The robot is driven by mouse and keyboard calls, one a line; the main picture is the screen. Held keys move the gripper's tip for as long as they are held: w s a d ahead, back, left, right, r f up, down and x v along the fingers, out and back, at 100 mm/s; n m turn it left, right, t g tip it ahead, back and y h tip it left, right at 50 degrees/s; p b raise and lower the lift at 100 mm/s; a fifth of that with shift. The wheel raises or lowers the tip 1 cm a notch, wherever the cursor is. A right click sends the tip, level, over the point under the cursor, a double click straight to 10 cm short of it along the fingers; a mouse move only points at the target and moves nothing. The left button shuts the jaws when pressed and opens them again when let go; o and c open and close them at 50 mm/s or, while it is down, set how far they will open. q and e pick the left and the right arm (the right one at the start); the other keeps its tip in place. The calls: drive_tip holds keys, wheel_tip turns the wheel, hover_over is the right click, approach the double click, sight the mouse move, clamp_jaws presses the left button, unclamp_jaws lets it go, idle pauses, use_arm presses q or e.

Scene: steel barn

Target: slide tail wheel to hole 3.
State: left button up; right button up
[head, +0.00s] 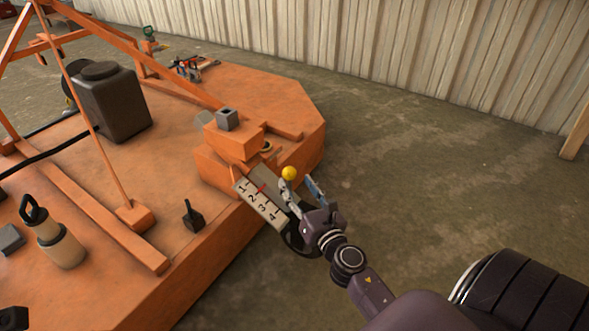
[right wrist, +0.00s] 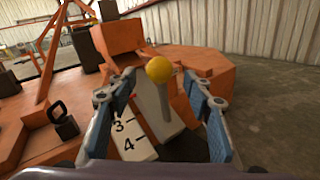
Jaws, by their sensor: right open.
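A yellow ball knob (head: 289,173) stands at the outer edge of the orange machine, beside a pale number plate (head: 263,205) marked 1 to 4. A small red mark (head: 262,188) sits by the plate near the 2. My right gripper (head: 298,183) is open at the knob. In the right wrist view the knob (right wrist: 159,69) shows between the two spread fingers, with a gap on each side. Below it is a grey slab (right wrist: 155,108) next to the 3 and 4. A dark wheel-like part (head: 294,238) is mostly hidden under my gripper. My left gripper is not in view.
The orange deck (head: 120,180) carries a dark tank (head: 111,100), a tan bottle (head: 60,245) and a small black block (head: 193,215). An orange block (head: 232,142) stands just behind the plate. The concrete floor (head: 430,160) to the right is clear up to the corrugated wall.

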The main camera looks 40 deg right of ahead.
sight(293, 179)
drive_tip(key=w, duration=0.2)
drive_tip(key=w+d, duration=0.1)
drive_tip(key=w, duration=0.2)
drive_tip(key=shift+w, duration=0.25)
clamp_jaws()
